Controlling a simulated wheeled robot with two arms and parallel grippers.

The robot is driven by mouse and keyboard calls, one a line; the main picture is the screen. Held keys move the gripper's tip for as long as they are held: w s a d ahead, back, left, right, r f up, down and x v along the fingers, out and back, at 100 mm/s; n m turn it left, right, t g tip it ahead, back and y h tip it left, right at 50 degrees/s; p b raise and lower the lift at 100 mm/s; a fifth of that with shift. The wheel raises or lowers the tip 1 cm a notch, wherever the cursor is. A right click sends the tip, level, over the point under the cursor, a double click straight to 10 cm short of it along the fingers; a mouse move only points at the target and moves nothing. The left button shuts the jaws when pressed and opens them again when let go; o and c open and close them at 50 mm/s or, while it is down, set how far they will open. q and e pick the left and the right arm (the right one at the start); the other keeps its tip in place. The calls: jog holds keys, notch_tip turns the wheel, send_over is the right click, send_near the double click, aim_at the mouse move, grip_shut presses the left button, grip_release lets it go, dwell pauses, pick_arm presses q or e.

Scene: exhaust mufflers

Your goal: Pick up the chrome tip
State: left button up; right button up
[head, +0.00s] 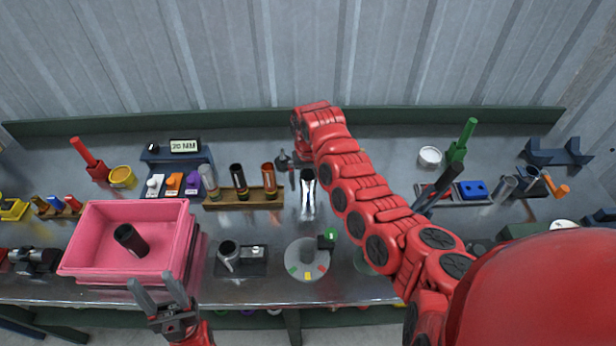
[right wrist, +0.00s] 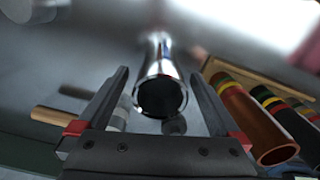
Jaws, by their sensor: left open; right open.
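In the head view my right gripper (head: 289,166) is small and partly hidden beside the tip. My left gripper (head: 152,281) is open and empty by the bench's front edge, near the pink bin.
The pink bin (head: 78,243) holds a black cylinder (head: 131,240). A wooden rack (head: 228,201) with banded tubes stands left of the tip. A grey disc (head: 300,268) with coloured marks lies in front.

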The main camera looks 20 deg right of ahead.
jog(key=shift+f, duration=0.9)
jog(key=c, duration=1.3)
